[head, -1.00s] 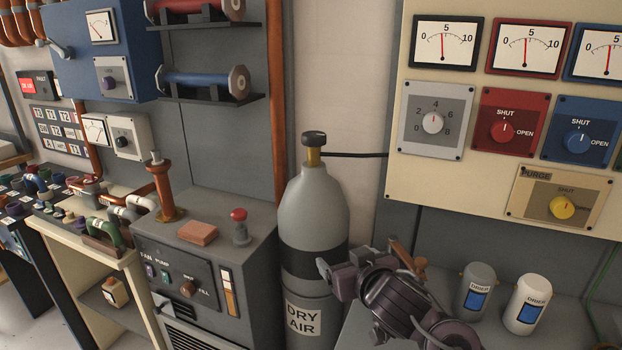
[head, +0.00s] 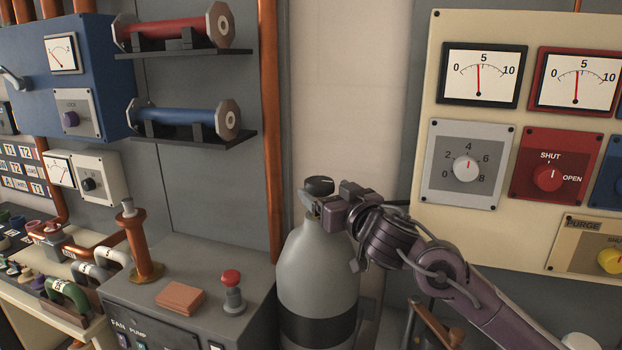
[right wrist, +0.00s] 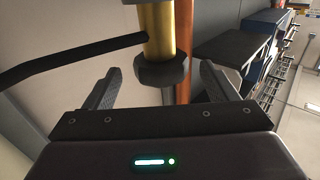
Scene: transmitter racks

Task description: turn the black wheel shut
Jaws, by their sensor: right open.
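The black wheel (head: 319,186) sits on top of the grey dry air cylinder (head: 318,265). In the right wrist view the wheel (right wrist: 162,70) shows as a dark faceted knob on a brass stem (right wrist: 158,28). My right gripper (head: 310,202) is at the cylinder's neck, just below and in front of the wheel, and hides most of the brass. In the right wrist view its open fingers (right wrist: 160,75) stand to either side of the wheel, with a gap on both sides. My left gripper is out of view.
A black hose (right wrist: 70,56) runs off the brass stem. A copper pipe (head: 270,130) stands behind and left of the cylinder. A cabinet with a red button (head: 231,278) is at left. A cream dial panel (head: 475,222) is at right.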

